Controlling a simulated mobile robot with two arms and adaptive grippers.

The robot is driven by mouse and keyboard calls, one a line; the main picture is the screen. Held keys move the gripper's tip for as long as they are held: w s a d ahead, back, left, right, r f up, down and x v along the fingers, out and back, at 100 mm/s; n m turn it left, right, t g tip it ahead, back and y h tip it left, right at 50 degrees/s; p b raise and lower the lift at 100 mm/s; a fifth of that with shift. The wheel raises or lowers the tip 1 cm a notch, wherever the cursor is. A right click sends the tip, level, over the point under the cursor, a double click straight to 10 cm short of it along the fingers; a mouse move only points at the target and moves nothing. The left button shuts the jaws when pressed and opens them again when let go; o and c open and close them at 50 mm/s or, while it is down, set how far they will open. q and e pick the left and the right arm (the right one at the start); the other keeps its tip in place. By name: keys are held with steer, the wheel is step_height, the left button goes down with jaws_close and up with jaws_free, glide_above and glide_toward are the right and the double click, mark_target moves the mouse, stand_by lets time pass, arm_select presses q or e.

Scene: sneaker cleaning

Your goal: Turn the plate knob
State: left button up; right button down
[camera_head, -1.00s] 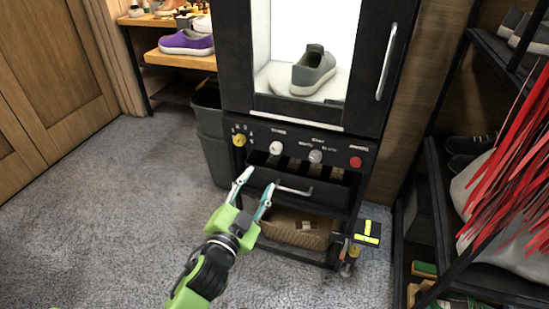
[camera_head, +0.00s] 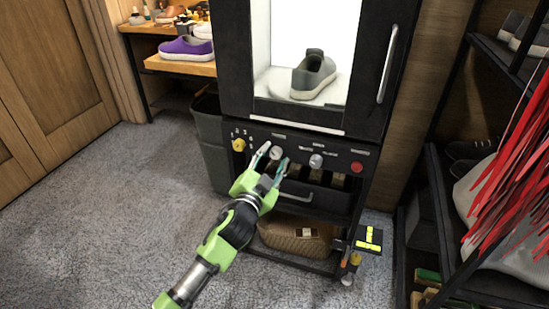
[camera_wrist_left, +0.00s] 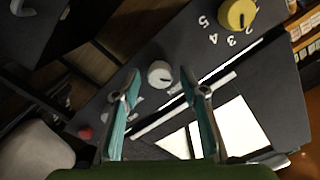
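The black machine's control panel (camera_head: 330,153) carries a yellow knob (camera_head: 239,145) with numbers, a white knob (camera_head: 277,153), a grey knob (camera_head: 316,161) and a red button (camera_head: 357,167). Labels are too small to read, so I cannot tell which is the plate knob. My left gripper (camera_head: 273,160) is open, with its fingertips in front of the panel around the white knob. In the left wrist view, the white knob (camera_wrist_left: 160,73) shows in the gap between the spread fingers, apart from both. The yellow knob (camera_wrist_left: 237,15) is at upper right. My right gripper is not in view.
Above the panel, a grey shoe (camera_head: 313,75) stands in the lit cabinet. A wicker basket (camera_head: 297,235) sits below the panel. A dark bin (camera_head: 208,139) stands at the machine's left, a shoe rack (camera_head: 443,190) at its right. The carpet (camera_head: 110,215) at left is clear.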

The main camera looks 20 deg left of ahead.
arm_select(q)
steer(key=shift+w, duration=0.5)
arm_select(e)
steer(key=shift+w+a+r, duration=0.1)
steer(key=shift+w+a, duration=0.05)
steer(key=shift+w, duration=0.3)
arm_select(q)
steer(key=c, duration=1.1)
steer(key=shift+n, duration=0.8)
steer(key=o, duration=1.1)
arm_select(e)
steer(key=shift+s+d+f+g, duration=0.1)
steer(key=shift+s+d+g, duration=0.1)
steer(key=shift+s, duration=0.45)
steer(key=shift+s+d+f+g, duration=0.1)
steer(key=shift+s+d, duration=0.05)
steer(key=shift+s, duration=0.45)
arm_select(q)
steer(key=shift+s, duration=0.1)
